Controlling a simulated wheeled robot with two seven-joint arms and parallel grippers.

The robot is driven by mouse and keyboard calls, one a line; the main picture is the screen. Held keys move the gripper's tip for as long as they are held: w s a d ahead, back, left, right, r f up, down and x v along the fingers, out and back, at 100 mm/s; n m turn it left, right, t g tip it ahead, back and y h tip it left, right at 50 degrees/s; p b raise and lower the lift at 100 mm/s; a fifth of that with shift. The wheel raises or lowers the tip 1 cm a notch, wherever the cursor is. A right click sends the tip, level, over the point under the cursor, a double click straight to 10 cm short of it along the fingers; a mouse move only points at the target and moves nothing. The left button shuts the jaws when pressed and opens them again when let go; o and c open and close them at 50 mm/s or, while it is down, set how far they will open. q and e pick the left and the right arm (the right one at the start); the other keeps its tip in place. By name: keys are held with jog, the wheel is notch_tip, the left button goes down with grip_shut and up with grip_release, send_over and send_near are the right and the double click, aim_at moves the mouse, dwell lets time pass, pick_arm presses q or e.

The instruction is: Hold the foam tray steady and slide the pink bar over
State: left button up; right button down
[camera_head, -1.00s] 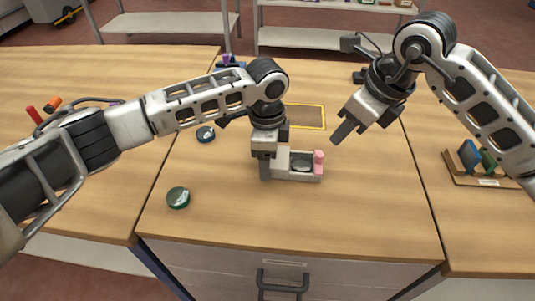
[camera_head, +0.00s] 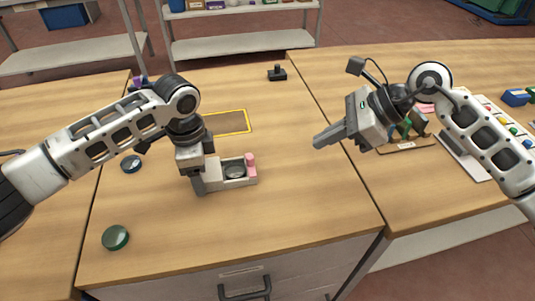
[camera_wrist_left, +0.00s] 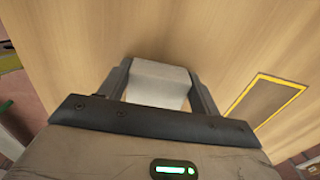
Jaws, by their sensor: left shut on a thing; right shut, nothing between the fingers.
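The pink bar (camera_head: 251,164) is at the tray's right end. My left gripper (camera_head: 199,186) is shut on the tray's left end, hiding part of it. In the left wrist view a pale block of the tray (camera_wrist_left: 158,84) shows between the fingers. My right gripper (camera_head: 320,141) is shut and empty, above the table to the right of the tray and apart from the pink bar.
A yellow-bordered mat (camera_head: 228,122) lies behind the tray. A green round piece (camera_head: 115,237) and a dark round piece (camera_head: 131,164) lie to the left. A rack (camera_head: 405,145) stands on the right, behind my right arm. The table in front of the tray is clear.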

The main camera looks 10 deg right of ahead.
jog(key=shift+a, duration=0.1)
send_near(248, 170)
jog(key=f, duration=0.1)
jog(key=w+f, duration=0.1)
jog(key=d+f, duration=0.1)
jog(key=f, duration=0.1)
jog(key=shift+w, duration=0.2)
jog(key=shift+w+a+r, duration=0.1)
jog(key=shift+w+a, duration=0.1)
jog(key=shift+a, duration=0.35)
jog(key=shift+w+a+r, duration=0.1)
jog(key=shift+w+a, duration=0.05)
jog(key=shift+a, duration=0.45)
jog(key=shift+w+a+f, duration=0.1)
jog(key=shift+w+a, duration=0.15)
jog(key=shift+a, duration=0.35)
jog(key=a, duration=0.4)
jog(key=shift+s+a, duration=0.15)
jog(key=shift+s, duration=0.1)
pick_arm(q)
jog(key=shift+d, duration=0.1)
